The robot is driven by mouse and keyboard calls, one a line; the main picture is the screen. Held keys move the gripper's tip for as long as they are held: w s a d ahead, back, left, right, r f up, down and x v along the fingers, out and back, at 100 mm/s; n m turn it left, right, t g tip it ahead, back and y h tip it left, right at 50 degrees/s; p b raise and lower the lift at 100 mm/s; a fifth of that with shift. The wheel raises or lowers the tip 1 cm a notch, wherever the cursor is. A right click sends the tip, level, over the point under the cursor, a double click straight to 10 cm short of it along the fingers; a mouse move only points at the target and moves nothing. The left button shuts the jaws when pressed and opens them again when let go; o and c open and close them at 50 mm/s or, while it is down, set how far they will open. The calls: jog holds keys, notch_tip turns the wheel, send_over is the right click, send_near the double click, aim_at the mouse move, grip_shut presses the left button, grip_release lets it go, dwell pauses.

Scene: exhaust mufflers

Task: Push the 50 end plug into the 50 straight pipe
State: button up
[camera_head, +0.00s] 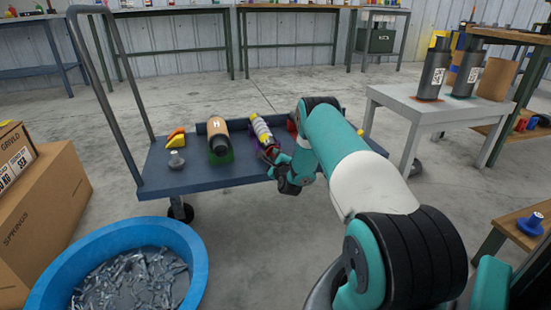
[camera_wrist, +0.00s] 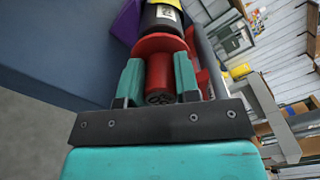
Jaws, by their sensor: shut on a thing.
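My gripper (camera_wrist: 159,88) is shut on a red end plug (camera_wrist: 160,72) with a wide flange, held by its stem between the teal fingers. In the wrist view the plug is lined up with the near end of a dark pipe (camera_wrist: 162,17) with a white label and a yellow band. The flange is at or very near the pipe's end; I cannot tell whether any of the plug is inside. The pipe rests in a purple holder (camera_wrist: 127,22). In the head view the banded pipe (camera_head: 262,130) lies on the blue cart, with my gripper (camera_head: 270,157) at its near end.
The blue cart (camera_head: 215,180) also bears a brown-banded cylinder (camera_head: 217,131) in a green holder, a grey plug (camera_head: 176,159) and an orange-yellow piece (camera_head: 176,137). A blue tub (camera_head: 70,270) of metal parts stands in front. A pale table (camera_head: 400,98) with dark cylinders is at right.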

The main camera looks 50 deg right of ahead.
jog(key=shift+x, duration=1)
jog(key=o, duration=1)
jog(key=shift+d, duration=0.1)
jog(key=shift+p+v, duration=8.7)
jog(key=shift+p, duration=2.2)
